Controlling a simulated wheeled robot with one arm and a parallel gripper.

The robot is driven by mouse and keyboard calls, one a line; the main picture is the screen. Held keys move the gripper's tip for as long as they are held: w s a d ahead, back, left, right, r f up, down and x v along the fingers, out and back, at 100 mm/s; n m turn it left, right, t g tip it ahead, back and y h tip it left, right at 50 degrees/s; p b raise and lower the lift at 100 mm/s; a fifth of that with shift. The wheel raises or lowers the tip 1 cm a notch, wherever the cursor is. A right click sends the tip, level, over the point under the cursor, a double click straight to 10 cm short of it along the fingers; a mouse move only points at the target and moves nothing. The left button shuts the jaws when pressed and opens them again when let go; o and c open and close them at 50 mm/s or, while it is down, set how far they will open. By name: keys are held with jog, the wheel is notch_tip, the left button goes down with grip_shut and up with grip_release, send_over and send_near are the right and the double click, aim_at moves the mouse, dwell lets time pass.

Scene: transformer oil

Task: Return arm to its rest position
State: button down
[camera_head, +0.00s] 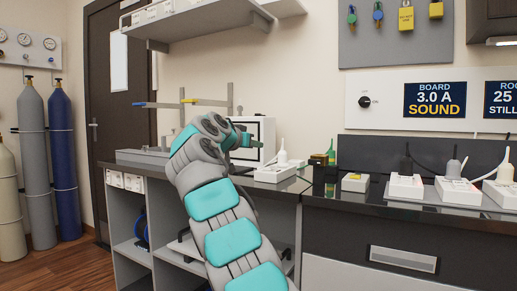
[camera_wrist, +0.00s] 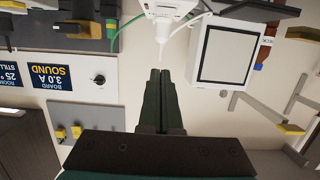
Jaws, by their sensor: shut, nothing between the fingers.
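My arm (camera_head: 219,213), grey with teal pads, rises from the bottom of the head view and reaches over the counter. My gripper (camera_head: 250,142) is small there, in front of the white box-shaped device (camera_head: 267,128), and is partly hidden by the wrist. In the wrist view my gripper (camera_wrist: 160,73) shows its two dark green fingers side by side, shut with nothing between them. That view is turned over. A white nozzle-like tip (camera_wrist: 161,38) lies just beyond the fingertips, apart from them as far as I can tell.
The dark counter (camera_head: 330,196) carries several white units with cables, one (camera_head: 404,187) right of my arm. The control panel (camera_head: 430,100) reads "3.0 A SOUND". A wall shelf (camera_head: 200,25) hangs above. Gas cylinders (camera_head: 63,160) stand left. Open floor (camera_head: 80,265) lies at lower left.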

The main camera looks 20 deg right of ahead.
dwell(0.3)
jog(key=s+a+f+n+g+y, duration=0.1)
jog(key=s+f+n+g+y, duration=0.5)
jog(key=s+f, duration=1.75)
jog(key=s+a+f+n+g+y, duration=0.1)
jog(key=s+a+f, duration=0.4)
jog(key=s, duration=0.5)
jog(key=s+a+f+n+g+y, duration=0.2)
jog(key=s+a+f, duration=0.3)
jog(key=s+f, duration=0.4)
jog(key=s+a+f+n+g+y, duration=0.1)
jog(key=s+a+f, duration=0.4)
jog(key=s, duration=0.8)
jog(key=shift+s+a+f+g+y, duration=0.25)
jog(key=shift+a+f+g+y, duration=0.15)
jog(key=shift+f+g+y, duration=0.65)
